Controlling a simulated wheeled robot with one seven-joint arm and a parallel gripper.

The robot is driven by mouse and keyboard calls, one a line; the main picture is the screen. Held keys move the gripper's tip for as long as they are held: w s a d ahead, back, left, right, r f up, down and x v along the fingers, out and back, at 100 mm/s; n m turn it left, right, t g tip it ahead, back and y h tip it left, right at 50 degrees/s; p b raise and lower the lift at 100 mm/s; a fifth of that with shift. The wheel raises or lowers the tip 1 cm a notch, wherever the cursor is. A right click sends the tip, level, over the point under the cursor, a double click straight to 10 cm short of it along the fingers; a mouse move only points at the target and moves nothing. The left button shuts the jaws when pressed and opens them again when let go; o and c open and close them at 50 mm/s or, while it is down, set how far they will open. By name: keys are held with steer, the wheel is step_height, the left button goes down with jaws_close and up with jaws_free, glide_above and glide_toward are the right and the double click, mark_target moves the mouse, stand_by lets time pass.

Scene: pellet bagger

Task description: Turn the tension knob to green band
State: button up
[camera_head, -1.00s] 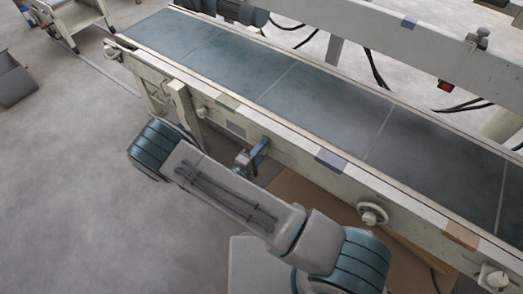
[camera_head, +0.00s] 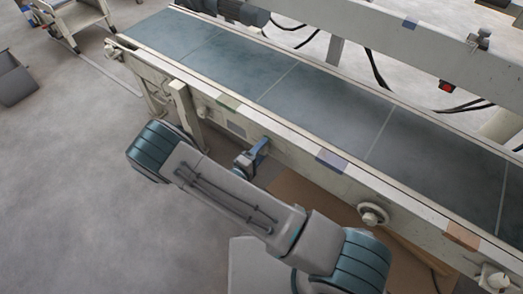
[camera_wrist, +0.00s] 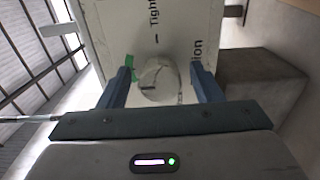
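The tension knob (camera_wrist: 158,82) is a pale round knob on a light panel (camera_wrist: 150,28) with printed words, including "Tight" and a part ending in "ion". A green patch (camera_wrist: 131,66) shows left of the knob, close to the left finger. My gripper (camera_wrist: 161,64) is open, with one blue finger on each side of the knob and a visible gap at the right finger. In the head view my gripper (camera_head: 257,150) is at the side of the conveyor frame, and the tension knob there is hidden behind it. The knob's pointer is hard to make out.
The conveyor belt (camera_head: 320,95) runs above the frame rail. Another round knob (camera_head: 372,214) is on the rail to the right. A dark box-like block (camera_wrist: 262,95) stands right of the panel in the wrist view.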

steer(key=p+v, duration=0.3)
steer(key=v, duration=1)
steer(key=shift+s+a, duration=0.25)
steer(key=shift+s, duration=0.05)
steer(key=shift+r, duration=0.15)
steer(key=d+r+m+g+p, duration=0.3)
steer(key=d+r+g+p, duration=0.2)
steer(key=r, duration=0.6)
steer(key=d+r+m+g+p, duration=0.2)
steer(key=d+r+g+p, duration=0.25)
steer(key=r, duration=0.65)
steer(key=d+r+m+g+p, duration=0.35)
steer(key=r+g+p, duration=0.2)
steer(key=r, duration=0.65)
steer(key=s+d+r+t+y+p, duration=0.1)
steer(key=r+p, duration=0.4)
steer(key=r, duration=0.5)
steer(key=s+d+r+m+t+y+p, duration=0.1)
steer(key=s+d+r+y+p, duration=0.3)
steer(key=r, duration=0.6)
steer(key=s+d+r+m+t+y+p, duration=0.1)
steer(key=d+r+y+p, duration=0.3)
steer(key=r, duration=0.7)
steer(key=shift+s+t+y+p, duration=0.3)
steer(key=shift+s+y+p, duration=0.65)
steer(key=shift+p, duration=0.75)
